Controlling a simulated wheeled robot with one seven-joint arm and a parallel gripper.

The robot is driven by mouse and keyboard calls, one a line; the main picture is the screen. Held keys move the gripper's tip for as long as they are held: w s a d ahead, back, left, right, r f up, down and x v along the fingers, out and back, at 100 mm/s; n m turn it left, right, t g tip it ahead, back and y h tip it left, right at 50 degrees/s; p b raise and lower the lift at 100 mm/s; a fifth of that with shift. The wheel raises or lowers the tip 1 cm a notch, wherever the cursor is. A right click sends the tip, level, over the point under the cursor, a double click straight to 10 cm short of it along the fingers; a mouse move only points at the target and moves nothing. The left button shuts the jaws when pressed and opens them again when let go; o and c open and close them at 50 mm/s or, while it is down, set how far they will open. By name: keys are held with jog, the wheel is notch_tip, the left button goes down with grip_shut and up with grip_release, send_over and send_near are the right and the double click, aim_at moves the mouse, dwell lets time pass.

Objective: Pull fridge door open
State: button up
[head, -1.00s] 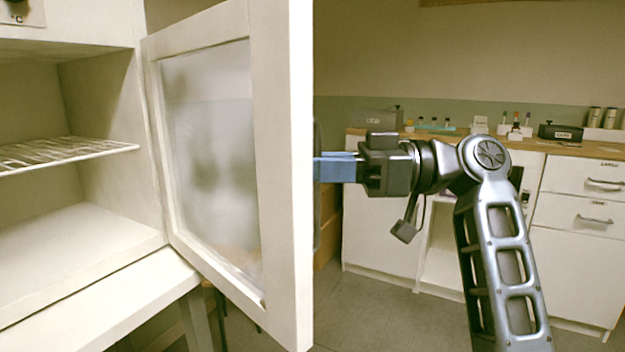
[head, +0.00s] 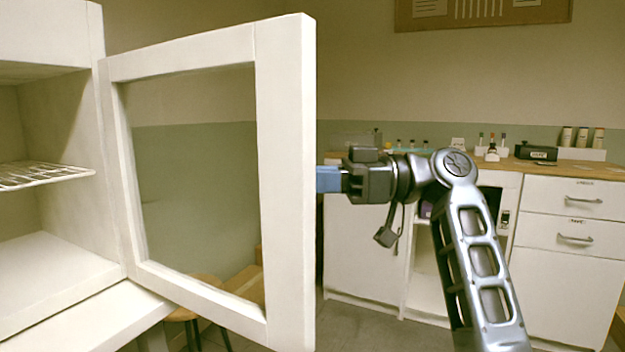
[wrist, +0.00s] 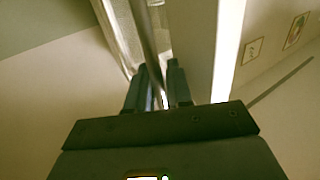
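The white fridge (head: 50,30) stands at the left in the head view, with its inside showing. Its door (head: 285,180), a white frame around a clear pane, stands well open and swung out toward me. The door handle (wrist: 148,45) is a thin bar in the wrist view; in the head view the door's edge hides it. My gripper (wrist: 157,88) has one finger on each side of this bar and appears closed on it. In the head view my gripper (head: 329,179) reaches from the right to the door's outer side, its fingertips hidden behind the edge.
A wire shelf (head: 40,176) is inside the fridge. A white counter with a wooden top (head: 585,154) stands at the back right, holding small bottles and a black box (head: 536,153). A stool (head: 200,283) shows behind the door. Grey floor lies between.

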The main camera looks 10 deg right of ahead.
jog(key=shift+o, duration=0.7)
jog(key=shift+a, duration=0.3)
jog(key=shift+d, duration=0.15)
jog(key=shift+d, duration=0.1)
jog(key=shift+s+d, duration=0.25)
jog(key=shift+d, duration=1)
jog(key=shift+s+d, duration=0.2)
jog(key=shift+d, duration=1)
jog(key=shift+s+d, duration=0.25)
jog(key=shift+d, duration=1)
